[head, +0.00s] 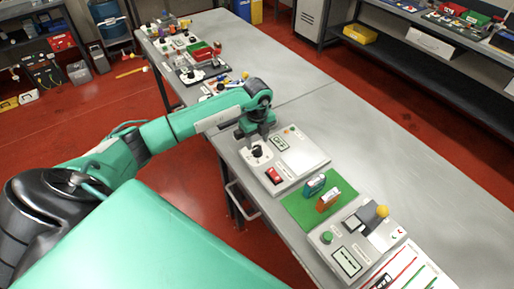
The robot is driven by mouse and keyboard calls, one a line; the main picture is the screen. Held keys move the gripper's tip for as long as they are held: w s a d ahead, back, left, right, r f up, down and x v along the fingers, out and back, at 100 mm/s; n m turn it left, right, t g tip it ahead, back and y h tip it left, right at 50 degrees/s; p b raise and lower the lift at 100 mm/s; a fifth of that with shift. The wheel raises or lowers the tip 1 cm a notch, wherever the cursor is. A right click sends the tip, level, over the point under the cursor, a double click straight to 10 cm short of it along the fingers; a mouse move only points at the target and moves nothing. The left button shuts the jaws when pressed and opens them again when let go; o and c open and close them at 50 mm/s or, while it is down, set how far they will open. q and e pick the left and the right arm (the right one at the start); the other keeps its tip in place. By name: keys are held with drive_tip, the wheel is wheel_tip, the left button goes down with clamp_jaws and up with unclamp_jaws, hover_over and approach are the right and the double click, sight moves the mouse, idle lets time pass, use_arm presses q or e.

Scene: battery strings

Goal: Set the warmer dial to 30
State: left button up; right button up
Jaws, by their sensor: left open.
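A light grey panel (300,157) lies on the long metal table. At its left end is a black round dial (257,152) with marks around it too small to read. I take it for the warmer dial. A red rocker switch (273,175) and a small greenish display (280,143) are on the same panel. My left gripper (259,137) points down just above and behind the dial, with its fingers open. I cannot tell whether the fingers touch the dial. My right gripper is out of view.
The table's right half (420,150) is clear.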

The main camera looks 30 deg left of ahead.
sight(257, 148)
use_arm(q)
drive_tip(key=shift+f, duration=0.1)
drive_tip(key=shift+f+b, duration=1.25)
drive_tip(key=shift+f, duration=0.45)
